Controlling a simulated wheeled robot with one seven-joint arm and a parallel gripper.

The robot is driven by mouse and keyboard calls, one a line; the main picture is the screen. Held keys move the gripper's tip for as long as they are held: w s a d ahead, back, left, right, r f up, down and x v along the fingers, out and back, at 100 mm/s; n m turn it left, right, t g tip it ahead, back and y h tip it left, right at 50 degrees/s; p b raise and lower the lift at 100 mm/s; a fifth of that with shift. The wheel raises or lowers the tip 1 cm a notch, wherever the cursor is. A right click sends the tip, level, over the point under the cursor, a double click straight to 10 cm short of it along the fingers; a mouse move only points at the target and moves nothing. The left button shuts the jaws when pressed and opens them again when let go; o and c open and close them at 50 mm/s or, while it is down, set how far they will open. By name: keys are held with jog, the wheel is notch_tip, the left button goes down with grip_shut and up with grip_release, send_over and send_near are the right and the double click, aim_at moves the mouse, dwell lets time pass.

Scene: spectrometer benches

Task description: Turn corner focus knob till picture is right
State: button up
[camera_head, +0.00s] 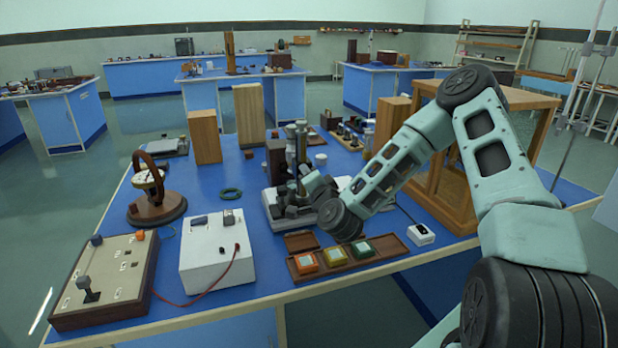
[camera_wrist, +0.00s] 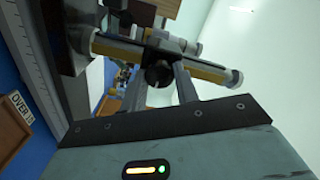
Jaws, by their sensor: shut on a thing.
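The instrument (camera_head: 297,150), a dark upright stand on a grey base, stands on the blue bench in the head view. My gripper (camera_head: 308,186) reaches its lower right side, where the knob is too small and covered to make out. In the wrist view a dark round knob (camera_wrist: 157,73) with a pale mark sits between the fingertips of my gripper (camera_wrist: 162,80), which is shut on it. A brass and grey tube assembly (camera_wrist: 205,70) lies just behind the knob. No picture or screen for the focus is clear in either view.
A tray with orange, green and yellow blocks (camera_head: 347,256) lies at the front edge. A white box (camera_head: 216,250) with a red cable and a lever panel (camera_head: 104,280) stand at left. Wooden blocks (camera_head: 249,115) stand behind, and a wooden frame (camera_head: 450,185) at right.

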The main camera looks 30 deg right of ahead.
jog(key=o, duration=1)
jog(key=shift+c, duration=0.2)
jog(key=p+v, duration=1.1)
jog(key=v, duration=0.6)
jog(key=shift+s, duration=0.25)
